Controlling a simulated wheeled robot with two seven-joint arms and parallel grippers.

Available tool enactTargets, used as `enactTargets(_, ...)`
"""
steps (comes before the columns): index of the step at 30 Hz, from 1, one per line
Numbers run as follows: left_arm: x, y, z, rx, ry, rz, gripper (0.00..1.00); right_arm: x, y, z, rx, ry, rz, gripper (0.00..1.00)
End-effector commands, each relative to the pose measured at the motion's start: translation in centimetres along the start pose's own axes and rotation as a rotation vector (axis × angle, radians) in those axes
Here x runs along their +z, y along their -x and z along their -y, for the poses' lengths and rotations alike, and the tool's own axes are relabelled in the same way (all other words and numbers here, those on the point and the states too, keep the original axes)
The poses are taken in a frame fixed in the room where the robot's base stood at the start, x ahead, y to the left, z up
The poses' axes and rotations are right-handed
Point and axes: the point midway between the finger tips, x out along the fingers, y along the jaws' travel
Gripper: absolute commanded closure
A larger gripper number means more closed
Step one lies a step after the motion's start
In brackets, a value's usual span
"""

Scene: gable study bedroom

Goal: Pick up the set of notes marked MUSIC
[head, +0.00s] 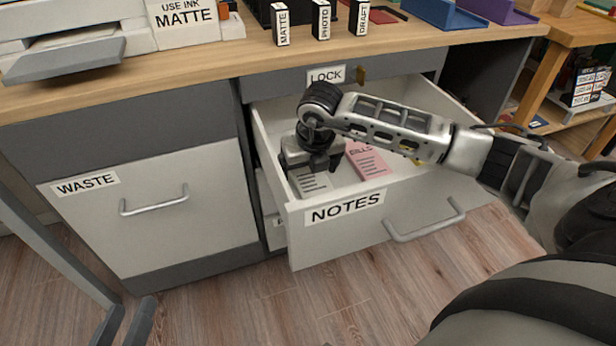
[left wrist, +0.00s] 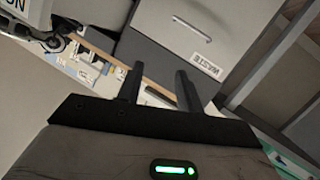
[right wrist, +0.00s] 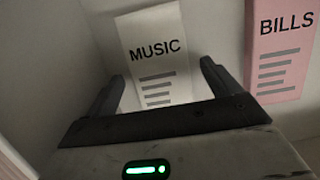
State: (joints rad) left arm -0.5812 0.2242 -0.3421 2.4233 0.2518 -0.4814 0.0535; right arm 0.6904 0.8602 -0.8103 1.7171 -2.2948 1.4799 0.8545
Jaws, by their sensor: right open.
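The white set of notes marked MUSIC (right wrist: 153,30) lies in the open drawer labelled NOTES (head: 335,228). In the right wrist view its title and grey lines show between my open right gripper's fingers (right wrist: 160,82), and its lower part is hidden by the gripper. In the head view my right gripper (head: 313,172) is down inside the drawer over these notes (head: 308,184), hiding their top part. I cannot tell whether the fingers touch them. My left gripper (head: 126,324) is open and empty, low at the bottom left; its fingers also show apart in the left wrist view (left wrist: 157,78).
Pink notes marked BILLS (head: 368,164) lie right of the MUSIC notes, with a yellow item partly behind my right arm. The desktop (head: 200,62) overhangs the drawer's back. The closed WASTE front (head: 150,225) is at the left. Floor is clear before the drawer.

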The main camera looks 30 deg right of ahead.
Motion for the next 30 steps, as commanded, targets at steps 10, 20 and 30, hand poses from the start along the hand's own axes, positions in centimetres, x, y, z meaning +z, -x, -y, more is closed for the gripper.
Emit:
enactTargets(10, 0.1, 0.0, 0.0, -0.001, 0.002, 0.001, 0.64, 0.1, 0.1, 0.0, 0.000, 0.000, 0.001, 0.62)
enactTargets(20, -0.2, 0.1, -0.1, -0.009, -0.010, 0.012, 0.64, 0.6, 1.9, 0.0, 0.001, -0.001, 0.003, 0.62)
enactTargets(30, 0.9, 0.6, 0.5, -0.051, -0.075, 0.087, 0.64, 2.4, 8.2, 0.0, 0.000, 0.000, 0.003, 0.62)
